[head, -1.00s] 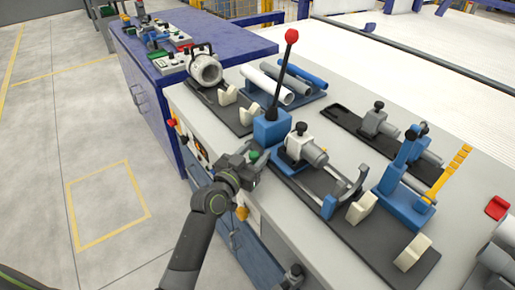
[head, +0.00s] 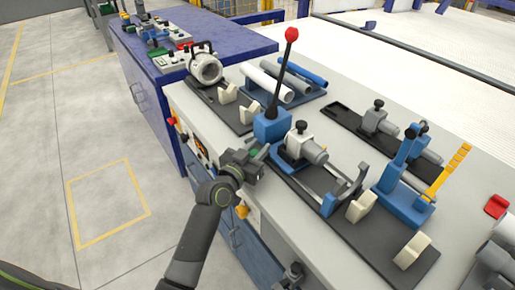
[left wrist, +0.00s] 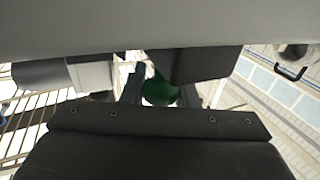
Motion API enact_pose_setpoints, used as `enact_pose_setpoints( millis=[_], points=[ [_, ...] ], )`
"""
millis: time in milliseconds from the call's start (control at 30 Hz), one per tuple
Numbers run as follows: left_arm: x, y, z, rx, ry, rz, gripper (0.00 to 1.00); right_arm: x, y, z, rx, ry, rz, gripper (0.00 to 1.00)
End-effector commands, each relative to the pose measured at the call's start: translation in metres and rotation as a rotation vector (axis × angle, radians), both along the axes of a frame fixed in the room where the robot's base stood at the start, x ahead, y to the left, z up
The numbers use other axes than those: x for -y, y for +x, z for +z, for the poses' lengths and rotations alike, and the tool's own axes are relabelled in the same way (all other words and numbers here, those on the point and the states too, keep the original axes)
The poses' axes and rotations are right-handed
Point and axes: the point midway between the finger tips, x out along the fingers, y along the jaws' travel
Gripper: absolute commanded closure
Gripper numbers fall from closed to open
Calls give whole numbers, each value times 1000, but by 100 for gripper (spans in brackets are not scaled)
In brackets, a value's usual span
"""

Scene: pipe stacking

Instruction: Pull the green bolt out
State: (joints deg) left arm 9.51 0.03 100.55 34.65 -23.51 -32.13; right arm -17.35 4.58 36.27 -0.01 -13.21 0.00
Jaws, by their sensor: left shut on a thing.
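The green bolt (left wrist: 160,90) shows in the left wrist view between the two dark fingers of my left gripper (left wrist: 160,96). My left gripper (head: 262,153) is shut on it. In the head view only a small green patch of the bolt (head: 254,153) shows at the gripper, by the near edge of the bench beside the blue lever base. The rest of the bolt is hidden by the gripper. I cannot tell how far the bolt sits in or out of its seat. My right gripper is not in view.
A blue base with a red-knobbed lever (head: 271,126) stands just behind the gripper. A grey clamp fixture (head: 305,145) with a blue cradle is to its right. White, grey and blue pipes (head: 288,82) lie farther back. Open floor (head: 105,205) is at left.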

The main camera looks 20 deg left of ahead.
Motion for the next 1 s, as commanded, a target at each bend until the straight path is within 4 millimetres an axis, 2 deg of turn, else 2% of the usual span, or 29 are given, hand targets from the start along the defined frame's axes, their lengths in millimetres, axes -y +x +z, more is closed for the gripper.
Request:
enact_pose_setpoints(
  millis=[133,333,600,633,700,800,1000],
  points=[
    [-4,-4,-1,-1,1,1,100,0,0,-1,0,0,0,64],
    [-17,-22,-2,0,2,1,100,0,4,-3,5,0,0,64],
    [-19,-24,-1,-2,1,1,100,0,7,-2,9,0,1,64],
    [-19,-24,-1,-2,1,1,71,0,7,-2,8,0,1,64],
    [-18,-24,-1,-2,1,1,62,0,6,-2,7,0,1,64],
    [-18,-23,-1,-2,1,0,52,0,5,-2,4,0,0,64],
    [-18,-23,0,-1,0,0,52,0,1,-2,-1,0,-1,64]
  ],
)
